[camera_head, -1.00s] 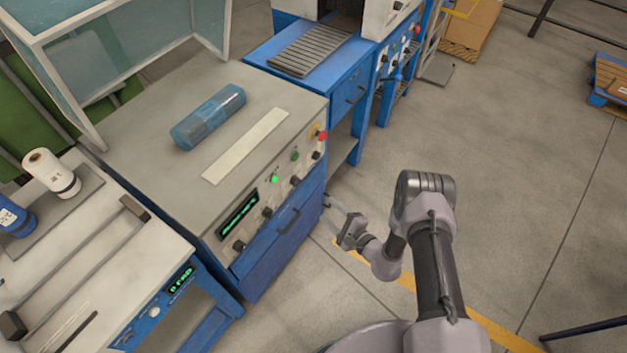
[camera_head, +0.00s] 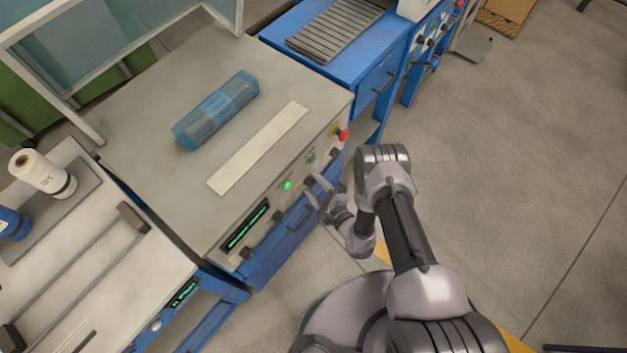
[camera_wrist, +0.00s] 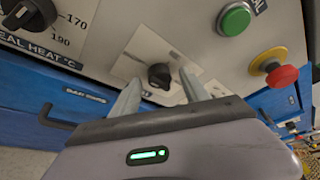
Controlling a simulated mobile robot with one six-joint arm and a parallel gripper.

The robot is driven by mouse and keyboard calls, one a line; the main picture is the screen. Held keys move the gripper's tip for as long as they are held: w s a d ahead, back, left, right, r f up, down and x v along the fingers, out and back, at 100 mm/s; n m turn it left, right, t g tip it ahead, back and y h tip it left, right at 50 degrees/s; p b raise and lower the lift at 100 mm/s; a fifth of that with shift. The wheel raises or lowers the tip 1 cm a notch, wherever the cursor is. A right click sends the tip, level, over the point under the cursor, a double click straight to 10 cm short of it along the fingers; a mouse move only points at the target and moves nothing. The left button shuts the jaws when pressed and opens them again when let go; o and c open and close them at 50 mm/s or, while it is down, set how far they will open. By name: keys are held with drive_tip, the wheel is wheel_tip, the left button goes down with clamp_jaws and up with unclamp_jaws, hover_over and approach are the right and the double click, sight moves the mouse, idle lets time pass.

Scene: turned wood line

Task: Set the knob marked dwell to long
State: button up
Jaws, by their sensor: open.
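In the wrist view a black knob (camera_wrist: 159,76) on a pale label plate stands between the two fingers of my open gripper (camera_wrist: 162,90). The fingers are apart from it on both sides. Its plate lettering is too small or hidden to read, so I cannot tell its name or setting. A larger black knob (camera_wrist: 28,14) at the upper left is on a scale with 170 and 190, marked "EAL HEAT °C". In the head view my gripper (camera_head: 318,190) is at the front panel of the grey-topped machine (camera_head: 160,85), covering part of the knob row.
A green button (camera_wrist: 234,19) and a red mushroom button (camera_wrist: 274,67) sit right of the gripper. A dark handle (camera_wrist: 55,118) juts from the blue front at left. A blue see-through package (camera_head: 215,110) lies on the machine top. Open floor (camera_head: 500,170) lies right.

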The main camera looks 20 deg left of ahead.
drive_tip(key=shift+s, duration=0.1)
clamp_jaws()
